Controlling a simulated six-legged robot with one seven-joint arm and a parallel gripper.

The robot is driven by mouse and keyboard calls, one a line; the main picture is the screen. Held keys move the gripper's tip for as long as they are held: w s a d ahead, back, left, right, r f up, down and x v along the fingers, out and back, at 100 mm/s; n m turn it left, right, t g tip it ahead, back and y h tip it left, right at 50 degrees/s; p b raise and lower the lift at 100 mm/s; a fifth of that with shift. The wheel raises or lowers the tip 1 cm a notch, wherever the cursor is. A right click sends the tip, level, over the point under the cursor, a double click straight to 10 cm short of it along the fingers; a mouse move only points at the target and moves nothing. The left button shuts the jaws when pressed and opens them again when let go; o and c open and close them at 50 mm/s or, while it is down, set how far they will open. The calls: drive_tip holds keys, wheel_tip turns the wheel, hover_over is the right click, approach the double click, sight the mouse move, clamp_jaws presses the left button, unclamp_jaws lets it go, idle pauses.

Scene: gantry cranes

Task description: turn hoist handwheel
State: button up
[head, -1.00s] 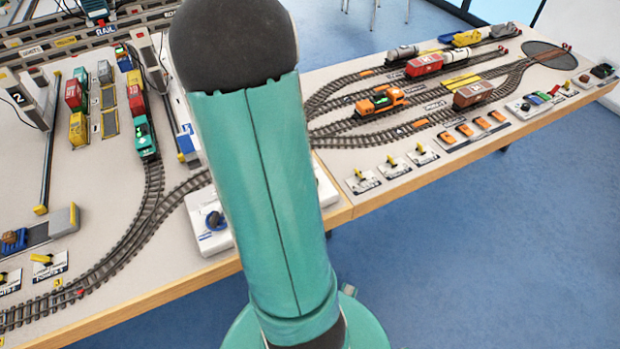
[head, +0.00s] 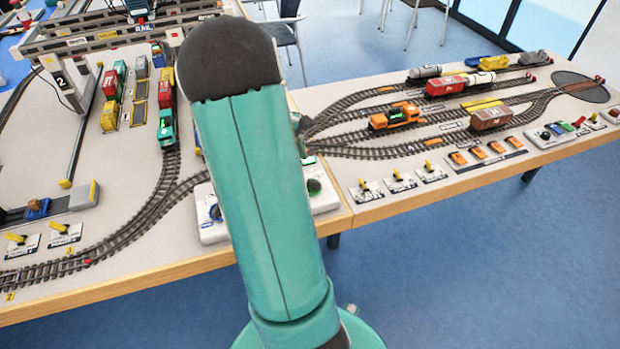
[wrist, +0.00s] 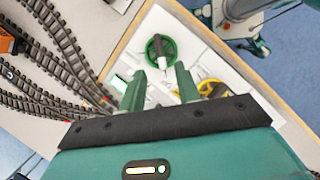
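A white control panel (wrist: 190,30) lies below my gripper in the wrist view. A green handwheel (wrist: 160,48) with a dark centre is on it, just beyond the fingertips. A yellow handwheel (wrist: 212,88) sits to the right, partly hidden by my gripper. I cannot tell which wheel is the hoist one. My gripper (wrist: 160,69) is open, with a gap between its two green fingers and nothing in it.
Railway tracks (head: 150,205) run left of the panel. More tracks with wagons, including an orange locomotive (head: 396,117), fill the right table. Yellow switch levers (head: 400,178) line its front. The wooden table edge (head: 440,196) is close; blue floor lies beyond.

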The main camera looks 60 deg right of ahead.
sight(311, 180)
drive_tip(key=x, duration=0.8)
drive_tip(key=shift+f, duration=0.1)
drive_tip(key=shift+s, duration=0.1)
clamp_jaws()
